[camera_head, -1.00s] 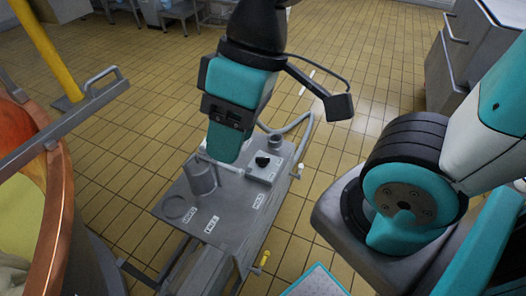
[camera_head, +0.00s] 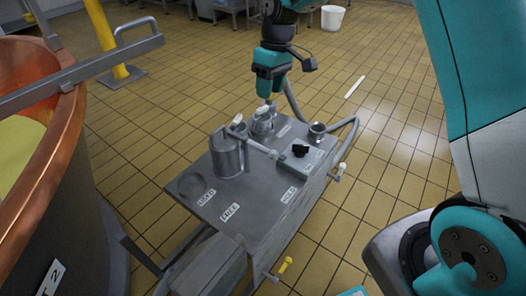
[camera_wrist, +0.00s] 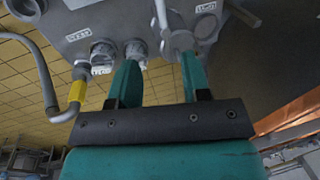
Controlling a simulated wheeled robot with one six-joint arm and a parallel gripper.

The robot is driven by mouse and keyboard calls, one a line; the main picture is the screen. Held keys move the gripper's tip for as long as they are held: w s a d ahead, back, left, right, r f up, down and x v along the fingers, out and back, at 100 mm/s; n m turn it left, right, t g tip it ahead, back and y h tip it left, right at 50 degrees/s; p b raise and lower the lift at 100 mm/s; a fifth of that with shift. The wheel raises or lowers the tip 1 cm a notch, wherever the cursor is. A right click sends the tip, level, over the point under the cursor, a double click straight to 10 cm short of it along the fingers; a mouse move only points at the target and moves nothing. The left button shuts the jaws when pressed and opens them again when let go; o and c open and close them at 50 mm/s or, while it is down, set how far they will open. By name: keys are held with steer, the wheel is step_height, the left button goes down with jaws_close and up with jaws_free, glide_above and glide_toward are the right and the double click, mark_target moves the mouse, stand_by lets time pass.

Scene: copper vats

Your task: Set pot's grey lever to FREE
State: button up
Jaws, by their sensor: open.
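The grey machine top (camera_head: 255,205) carries a grey cylindrical pot (camera_head: 228,155) and labels, one reading FREE (camera_head: 230,212) at the near edge. A thin grey bar with a pale end (camera_head: 258,146), apparently the lever, runs from beside the pot toward a block with a black knob (camera_head: 301,150). My gripper (camera_head: 266,102) is at the top's far end, above a small round fitting (camera_head: 262,122). In the wrist view my open gripper (camera_wrist: 157,75) has its right finger close to a grey bar on a round boss (camera_wrist: 180,40); I cannot tell whether they touch.
A copper vat (camera_head: 60,150) stands at the left with a grey bar across it.

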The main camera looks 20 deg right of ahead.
mark_target(249, 142)
steer(key=a+f, duration=0.1)
steer(key=f, duration=0.4)
steer(key=s+f+b, duration=0.1)
steer(key=f, duration=0.5)
steer(key=a+f+b, duration=0.1)
steer(key=f, duration=0.4)
steer(key=shift+s+a+f, duration=0.35)
steer(key=shift+s, duration=0.05)
jaws_close()
